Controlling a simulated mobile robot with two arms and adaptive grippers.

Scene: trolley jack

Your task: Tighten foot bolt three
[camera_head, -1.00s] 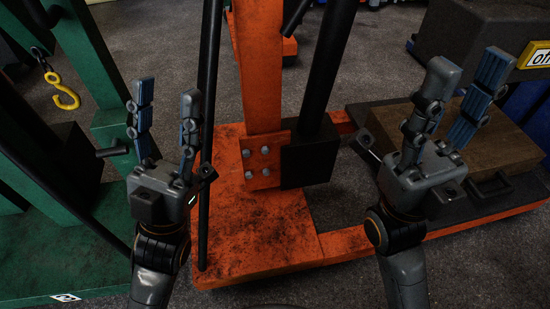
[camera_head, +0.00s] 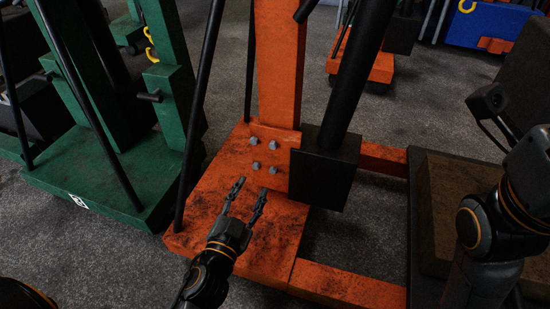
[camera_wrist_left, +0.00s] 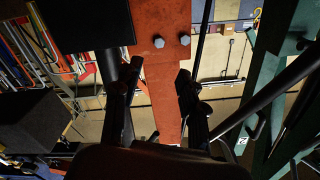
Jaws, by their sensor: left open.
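Several grey hex foot bolts (camera_head: 255,165) sit in a two-by-two group on the plate at the foot of the orange jack post (camera_head: 279,70). I cannot tell which one is number three. My left gripper (camera_head: 250,190) is open and empty, just below and in front of the bolts, its fingers pointing up towards them. In the left wrist view two bolts show, one (camera_wrist_left: 158,42) left and one (camera_wrist_left: 184,39) right, beyond the parted fingertips (camera_wrist_left: 158,72). No contact with a bolt is visible. My right arm is at the right edge; its fingers are out of view.
A black block (camera_head: 324,167) and black cylinder (camera_head: 352,75) stand right of the bolts. A thin black bar (camera_head: 203,110) leans to their left. A green frame (camera_head: 110,165) stands further left. Grey floor (camera_head: 355,225) is open inside the orange base.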

